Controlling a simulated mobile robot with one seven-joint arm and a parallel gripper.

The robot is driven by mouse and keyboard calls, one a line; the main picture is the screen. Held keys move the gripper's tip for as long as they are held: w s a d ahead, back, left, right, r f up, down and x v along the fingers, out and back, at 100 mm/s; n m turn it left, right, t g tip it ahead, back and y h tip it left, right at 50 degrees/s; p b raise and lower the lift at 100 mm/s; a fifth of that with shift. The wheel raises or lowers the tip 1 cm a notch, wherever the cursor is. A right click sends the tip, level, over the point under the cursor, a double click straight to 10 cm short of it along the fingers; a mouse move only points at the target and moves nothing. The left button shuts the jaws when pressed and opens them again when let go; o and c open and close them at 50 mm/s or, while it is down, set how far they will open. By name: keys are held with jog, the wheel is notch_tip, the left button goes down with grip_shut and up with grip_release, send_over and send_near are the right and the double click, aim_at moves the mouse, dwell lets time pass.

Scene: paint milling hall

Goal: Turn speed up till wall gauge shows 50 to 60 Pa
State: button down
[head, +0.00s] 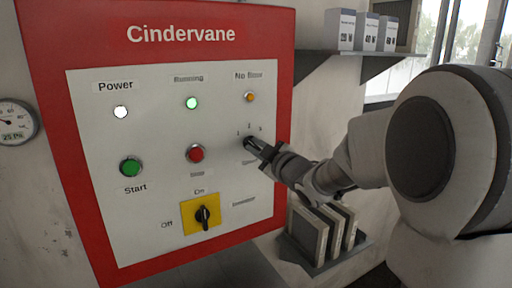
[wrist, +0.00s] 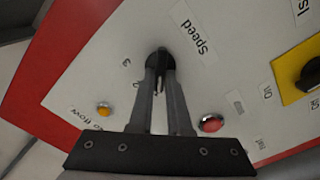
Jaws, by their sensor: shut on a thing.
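The speed knob (wrist: 160,54) is a small black knob on the white panel face, next to the "Speed" label in the wrist view. My gripper (wrist: 160,72) is shut on it, one finger on each side; it also shows in the head view (head: 256,147), where the fingers hide most of the knob. The wall gauge (head: 14,122) is a round white dial at the left edge of the head view, partly cut off. Its small display seems to read 25 Pa; the needle is hard to read.
The red-framed Cindervane panel (head: 180,12) has a green start button (head: 131,167), a red button (head: 195,153) and a yellow-backed rotary switch (head: 203,215). The green lamp (head: 191,103) looks lit. A shelf with boxes (head: 341,29) and a rack of plates (head: 307,235) stand right of it.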

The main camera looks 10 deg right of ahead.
jog(key=shift+r+m, duration=0.1)
jog(key=shift+m, duration=0.3)
jog(key=m+p, duration=0.1)
jog(key=m, duration=0.2)
jog(key=shift+r, duration=0.1)
jog(key=shift+w+d+m+p, duration=0.15)
jog(key=shift+m+p, duration=0.85)
jog(key=shift+m, duration=1.5)
jog(key=c, duration=0.9)
grip_release()
jog(key=shift+o, duration=0.2)
